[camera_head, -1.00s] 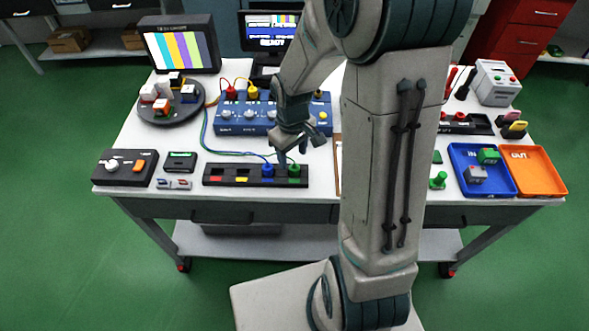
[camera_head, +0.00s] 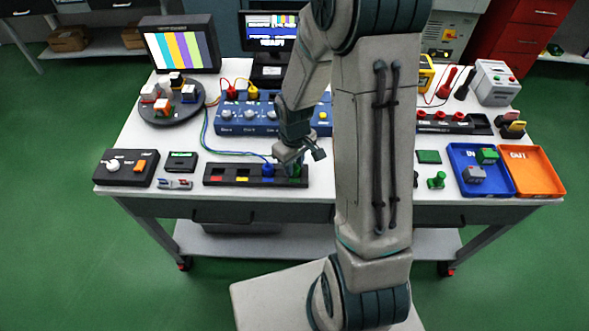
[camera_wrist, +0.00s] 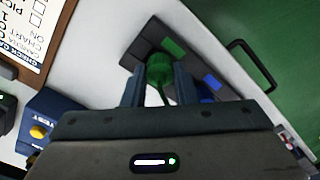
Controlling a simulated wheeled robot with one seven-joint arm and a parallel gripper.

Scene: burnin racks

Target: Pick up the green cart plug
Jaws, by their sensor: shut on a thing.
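The green cart plug (camera_wrist: 159,69) is between the two fingers of my gripper (camera_wrist: 160,86) in the wrist view, with a green cable running from it. The plug is at the right end of the black socket strip (camera_head: 222,181), by the strip's green mark (camera_wrist: 174,47). My gripper is shut on the plug. The blue plug (camera_head: 267,169) stands beside it in the strip, and partly shows in the wrist view (camera_wrist: 208,97).
The blue panel with knobs (camera_head: 238,121) stands behind the strip. The black switch box (camera_head: 125,167) is at the left. A blue tray (camera_head: 466,150) and an orange tray (camera_head: 545,163) are at the right. Blue and green cables cross the table behind the strip.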

